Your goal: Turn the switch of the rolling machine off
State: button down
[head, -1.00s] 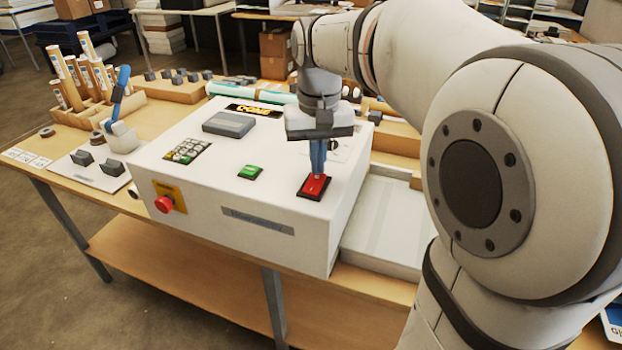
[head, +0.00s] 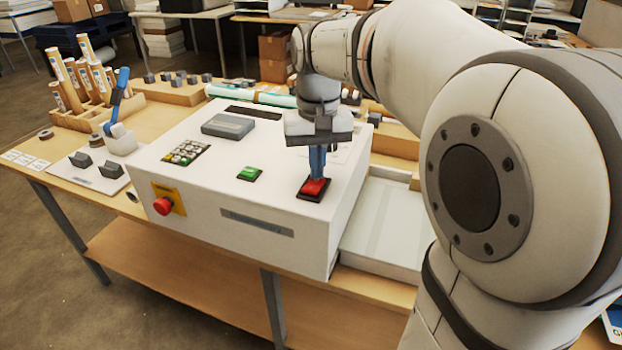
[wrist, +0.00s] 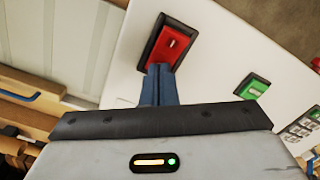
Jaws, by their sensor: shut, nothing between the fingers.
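The rolling machine (head: 215,205) is a white box on the wooden table. Its red rocker switch (head: 312,190) sits in a black frame near the right front corner of the top; it also shows in the wrist view (wrist: 175,43). My gripper (head: 317,177) points down with its blue fingers closed together and empty. The fingertips are at the rear edge of the red switch and appear to touch it. In the wrist view the closed fingers (wrist: 158,70) cover the switch's near edge. The display strip (head: 253,112) on the machine's top is dark.
A green button (head: 249,173), a keypad (head: 186,151) and a grey block (head: 228,125) are on the machine's top. A red emergency knob (head: 162,205) is on its front. A lever with a blue handle (head: 118,94) stands to the left.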

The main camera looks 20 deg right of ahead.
notch_tip(320, 180, up, 7)
jog(key=p, duration=0.5)
jog(key=shift+f, duration=0.2)
dwell(0.3)
